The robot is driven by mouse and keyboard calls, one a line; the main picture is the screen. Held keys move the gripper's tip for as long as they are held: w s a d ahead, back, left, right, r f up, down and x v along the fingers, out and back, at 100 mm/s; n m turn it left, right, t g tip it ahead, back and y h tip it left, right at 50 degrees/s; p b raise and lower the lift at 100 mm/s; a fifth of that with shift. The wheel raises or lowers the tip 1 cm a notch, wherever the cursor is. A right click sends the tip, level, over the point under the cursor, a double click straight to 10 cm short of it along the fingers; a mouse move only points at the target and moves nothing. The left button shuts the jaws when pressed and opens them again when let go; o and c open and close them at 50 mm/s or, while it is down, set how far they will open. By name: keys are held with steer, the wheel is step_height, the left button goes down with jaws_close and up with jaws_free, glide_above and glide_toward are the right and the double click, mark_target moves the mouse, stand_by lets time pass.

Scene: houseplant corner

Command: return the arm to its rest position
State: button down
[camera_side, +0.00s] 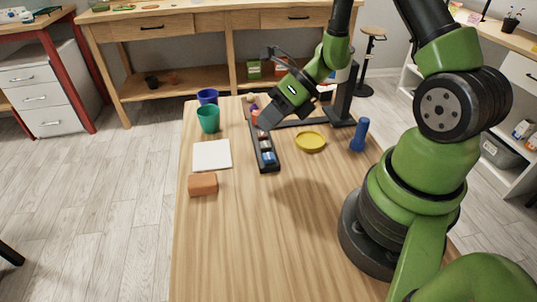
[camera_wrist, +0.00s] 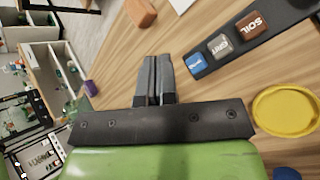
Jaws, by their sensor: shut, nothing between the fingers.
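My gripper (camera_side: 266,121) is shut and empty, held above the far half of the wooden table, over the black rack in the side view. In the wrist view its two fingers (camera_wrist: 153,64) lie together with nothing between them. My green arm reaches in from the right of the side view, bent and raised over the table.
The black rack (camera_side: 267,166) holds labelled blocks, including a SOIL block (camera_wrist: 252,24) and a GRIT block (camera_wrist: 219,45). A yellow dish (camera_side: 310,142), blue cylinder (camera_side: 359,135), green cup (camera_side: 208,120), blue cup (camera_side: 207,96), white square (camera_side: 212,156) and terracotta block (camera_side: 203,184) stand around. The near table is clear.

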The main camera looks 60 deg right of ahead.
steer(key=s+a+r+n+g, duration=0.1)
steer(key=s+a+r+n, duration=0.15)
steer(key=r+n, duration=0.45)
steer(key=s+a+r+n+g, duration=0.1)
steer(key=s+a+r+n, duration=0.1)
steer(key=a+r+n, duration=0.35)
steer(key=s+d+r+n+t+h, duration=0.2)
steer(key=s+r+n+h, duration=0.3)
steer(key=n, duration=1.3)
steer(key=s+r+t, duration=0.1)
steer(key=s+r, duration=0.2)
steer(key=s, duration=0.1)
steer(key=shift+r, duration=0.3)
